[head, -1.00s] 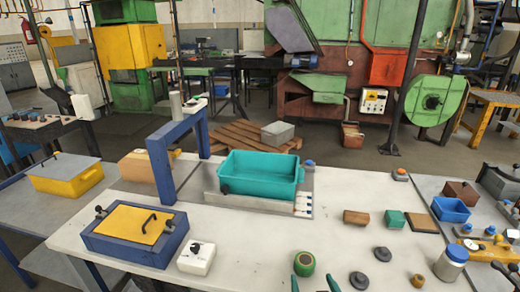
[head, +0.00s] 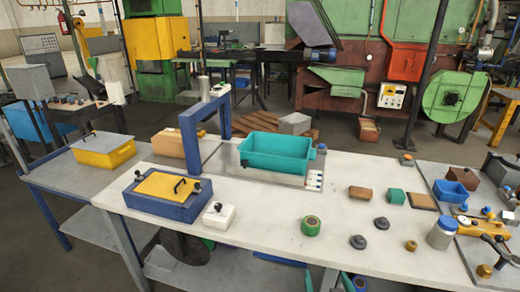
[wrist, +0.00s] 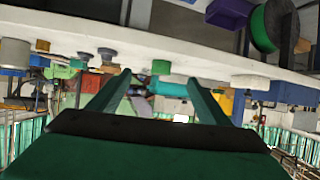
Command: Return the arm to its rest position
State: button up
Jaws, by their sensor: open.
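My gripper (head: 328,283) shows only by its green fingertips at the bottom edge of the head view, low in front of the worktable (head: 270,225). In the wrist view my gripper (wrist: 158,78) has its two green fingers spread apart with nothing between them. That view is upside down, with the table edge across its top. The rest of my arm is hidden in the head view.
The table bears a teal bin (head: 275,152), a blue box with a yellow lid (head: 160,192), a white switch box (head: 218,216), a green roll (head: 311,226) and a blue-capped jar (head: 441,233). A blue frame (head: 188,140) stands up at the left. A lower shelf (head: 200,270) lies beneath.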

jog(key=s+a+f+m, duration=0.1)
jog(key=s+a+f, duration=1.1)
jog(key=s, duration=0.3)
jog(key=s+a+r+n+t, duration=0.1)
jog(key=s+a+r, duration=0.1)
jog(key=s, duration=0.7)
jog(key=s+a+r+n+t+y, duration=0.1)
jog(key=s+a, duration=0.3)
jog(key=s, duration=0.6)
jog(key=shift+a+r+t, duration=0.3)
jog(key=shift+a+r, duration=0.05)
jog(key=shift+r, duration=0.1)
